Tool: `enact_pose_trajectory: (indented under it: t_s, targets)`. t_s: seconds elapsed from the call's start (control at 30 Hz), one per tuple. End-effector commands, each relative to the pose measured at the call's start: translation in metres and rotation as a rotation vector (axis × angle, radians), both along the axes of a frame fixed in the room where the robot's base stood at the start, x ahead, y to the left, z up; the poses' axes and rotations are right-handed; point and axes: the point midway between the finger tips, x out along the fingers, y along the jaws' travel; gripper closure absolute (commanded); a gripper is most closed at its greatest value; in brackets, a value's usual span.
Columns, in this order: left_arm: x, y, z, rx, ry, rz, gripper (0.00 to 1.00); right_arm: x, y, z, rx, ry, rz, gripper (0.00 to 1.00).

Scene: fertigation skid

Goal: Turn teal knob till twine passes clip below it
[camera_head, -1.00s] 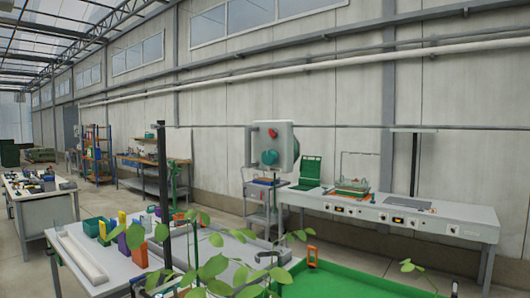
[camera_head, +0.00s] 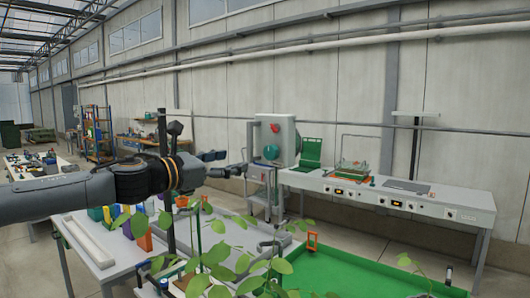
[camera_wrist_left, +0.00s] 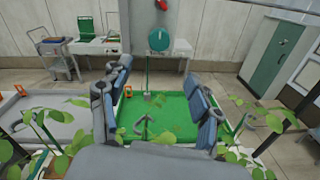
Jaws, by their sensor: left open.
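The teal knob (camera_head: 270,151) is on the front of a pale panel box (camera_head: 287,132), below a red knob (camera_head: 274,127). In the left wrist view the teal knob (camera_wrist_left: 158,39) appears ahead, between and beyond my fingers. My left gripper (camera_head: 228,163) reaches in from the left, and its tips are apart from the knob. In the left wrist view my left gripper (camera_wrist_left: 160,92) is open, its two fingers wide apart with nothing between them. I cannot make out the clip. My right gripper is out of view.
A green-topped table (camera_head: 350,276) and leafy plants (camera_head: 215,262) stand in front. A grey tray table (camera_head: 225,232) is below my arm. A long white workbench (camera_head: 400,200) is at the right, and a trolley (camera_head: 262,190) is beside the panel box.

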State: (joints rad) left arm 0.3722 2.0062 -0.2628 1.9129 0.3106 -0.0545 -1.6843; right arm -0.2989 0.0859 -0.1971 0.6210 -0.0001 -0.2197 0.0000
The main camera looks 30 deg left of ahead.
Motion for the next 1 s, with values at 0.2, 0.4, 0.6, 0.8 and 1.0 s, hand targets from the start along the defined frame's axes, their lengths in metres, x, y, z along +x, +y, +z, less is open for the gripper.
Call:
enact_pose_trajectory:
  t_s: [0.2, 0.4, 0.6, 0.8, 1.0]
  targets:
    - [0.021, -0.002, 0.001, -0.008, 0.004, 0.002, 0.37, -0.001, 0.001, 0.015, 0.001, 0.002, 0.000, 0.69]
    - [0.037, -0.004, -0.001, -0.005, 0.003, 0.002, 0.37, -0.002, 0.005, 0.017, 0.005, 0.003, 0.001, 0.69]
    - [0.051, -0.005, -0.002, -0.005, 0.004, 0.004, 0.37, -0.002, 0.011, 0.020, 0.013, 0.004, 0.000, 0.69]
    - [0.065, -0.007, -0.001, -0.005, 0.004, 0.005, 0.37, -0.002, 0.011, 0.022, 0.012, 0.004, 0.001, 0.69]
    - [0.080, -0.008, -0.002, -0.005, 0.003, 0.007, 0.37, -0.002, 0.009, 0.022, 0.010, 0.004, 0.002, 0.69]
